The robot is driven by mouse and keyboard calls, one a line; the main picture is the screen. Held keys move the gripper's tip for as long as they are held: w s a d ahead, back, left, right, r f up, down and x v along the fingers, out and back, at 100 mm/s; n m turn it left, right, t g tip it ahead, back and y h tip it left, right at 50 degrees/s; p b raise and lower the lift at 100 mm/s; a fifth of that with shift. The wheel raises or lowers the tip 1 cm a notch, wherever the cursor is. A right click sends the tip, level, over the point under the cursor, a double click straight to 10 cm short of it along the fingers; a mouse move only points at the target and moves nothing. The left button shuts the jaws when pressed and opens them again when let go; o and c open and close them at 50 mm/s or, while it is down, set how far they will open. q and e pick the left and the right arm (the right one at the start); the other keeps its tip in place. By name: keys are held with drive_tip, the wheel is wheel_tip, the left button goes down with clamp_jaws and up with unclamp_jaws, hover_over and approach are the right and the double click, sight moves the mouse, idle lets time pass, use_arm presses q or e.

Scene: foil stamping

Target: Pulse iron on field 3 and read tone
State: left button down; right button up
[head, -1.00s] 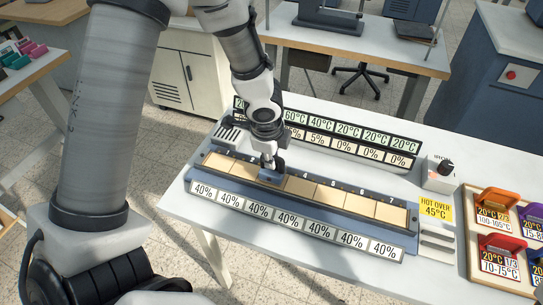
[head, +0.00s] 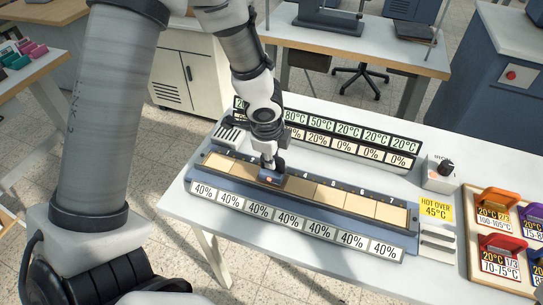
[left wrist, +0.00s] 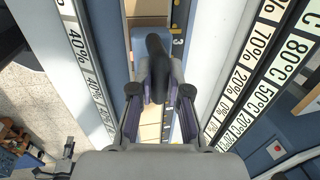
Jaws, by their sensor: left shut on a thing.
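My left gripper (head: 268,162) is shut on the dark handle (left wrist: 157,72) of a small blue iron (head: 273,180). An orange light shows on the iron in the head view. The iron stands on the numbered strip (head: 227,163) of tan fields, just left of the field marked 4; the mark 3 (left wrist: 177,41) is beside it in the left wrist view. The iron hides most of that field, and contact is hard to tell. The readout board (head: 345,146) behind shows 80°C, 50°C, then 20°C values, with percentages below; my arm covers its left part. My right gripper is not in view.
A front board (head: 290,222) reads 40% throughout. A knob box (head: 440,174) and a yellow "HOT OVER 45°C" sign (head: 436,208) stand right of the strip. A wooden tray (head: 480,262) with coloured-handled tools is at the far right.

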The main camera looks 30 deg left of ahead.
use_arm(q)
drive_tip(key=shift+r, duration=0.1)
wheel_tip(320, 180, up, 4)
drive_tip(key=p, duration=0.4)
drive_tip(key=shift+r, duration=0.25)
drive_tip(key=shift+f, duration=0.1)
idle(0.8)
